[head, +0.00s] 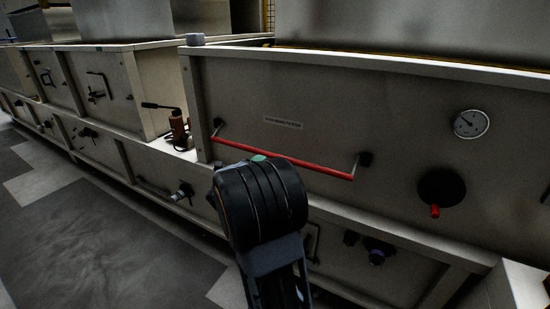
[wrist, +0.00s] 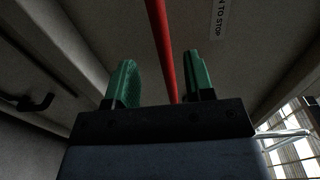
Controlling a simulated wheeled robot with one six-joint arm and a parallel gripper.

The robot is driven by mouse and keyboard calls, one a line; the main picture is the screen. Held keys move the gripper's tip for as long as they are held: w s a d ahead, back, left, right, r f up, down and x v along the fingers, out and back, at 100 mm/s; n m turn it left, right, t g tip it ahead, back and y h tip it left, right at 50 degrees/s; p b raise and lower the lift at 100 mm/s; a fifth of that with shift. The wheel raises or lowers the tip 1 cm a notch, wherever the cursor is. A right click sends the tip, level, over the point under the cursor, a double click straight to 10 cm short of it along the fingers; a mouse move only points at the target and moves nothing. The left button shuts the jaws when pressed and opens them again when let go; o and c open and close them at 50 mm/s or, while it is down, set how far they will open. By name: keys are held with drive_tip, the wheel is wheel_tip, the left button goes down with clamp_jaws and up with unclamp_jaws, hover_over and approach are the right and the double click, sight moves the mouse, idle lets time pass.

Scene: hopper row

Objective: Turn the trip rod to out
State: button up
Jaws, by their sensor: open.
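The trip rod is a long red bar (head: 285,160) on the front of the grey hopper panel, held by a dark bracket at each end. In the head view it slopes down to the right, and my black arm stands in front of the panel below its left half. My gripper (wrist: 162,85) is open, with two green fingers. In the wrist view the red rod (wrist: 162,45) runs between the fingers, nearer the right one. I cannot tell how deep it sits between them. The fingers are mostly hidden behind my wrist in the head view.
A small label (head: 283,123) is above the rod. A round gauge (head: 471,124) and a dark knob with a red handle (head: 441,190) are to the right. A red-brown hand pump (head: 178,128) stands left on the ledge. Open floor (head: 110,240) lies at left.

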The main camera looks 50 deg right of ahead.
sight(271, 157)
drive_tip(key=b+x, duration=0.1)
drive_tip(key=x, duration=0.9)
drive_tip(key=shift+w+d+r, duration=0.1)
drive_tip(key=shift+d, duration=0.15)
clamp_jaws()
